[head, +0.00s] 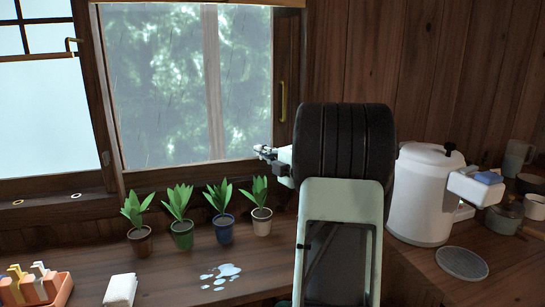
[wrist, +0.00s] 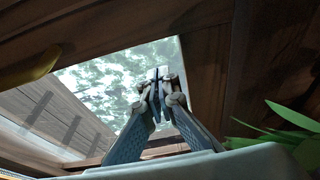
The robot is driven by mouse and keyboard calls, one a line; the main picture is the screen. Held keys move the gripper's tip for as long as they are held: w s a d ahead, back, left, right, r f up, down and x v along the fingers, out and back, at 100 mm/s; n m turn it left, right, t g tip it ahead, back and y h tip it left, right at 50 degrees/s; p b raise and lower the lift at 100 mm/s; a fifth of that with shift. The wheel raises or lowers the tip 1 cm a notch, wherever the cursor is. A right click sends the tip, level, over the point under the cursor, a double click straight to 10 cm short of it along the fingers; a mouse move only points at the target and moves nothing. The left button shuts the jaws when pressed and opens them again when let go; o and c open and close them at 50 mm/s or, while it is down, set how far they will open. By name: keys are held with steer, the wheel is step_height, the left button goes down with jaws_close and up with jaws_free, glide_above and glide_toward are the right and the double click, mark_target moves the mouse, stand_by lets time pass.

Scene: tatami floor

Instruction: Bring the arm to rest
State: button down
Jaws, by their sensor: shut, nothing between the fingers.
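My gripper (head: 264,153) shows at the end of my raised arm in the head view, in front of the lower right of the window. In the wrist view my gripper (wrist: 158,92) has its fingers together with nothing between them. It points toward the window (wrist: 110,75) and touches nothing that I can see. My arm's large dark joint hides part of the wall and counter in the head view.
Several potted plants (head: 225,227) stand along the counter below the window (head: 180,85). A puddle (head: 221,275), a white cloth (head: 120,290) and an orange tray (head: 62,290) lie in front. A white water boiler (head: 420,200) and a round grate (head: 462,263) are right of my arm.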

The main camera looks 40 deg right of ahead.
steer(key=s+p, duration=0.1)
steer(key=s, duration=0.9)
steer(key=shift+a, duration=0.25)
steer(key=shift+w+a, duration=0.1)
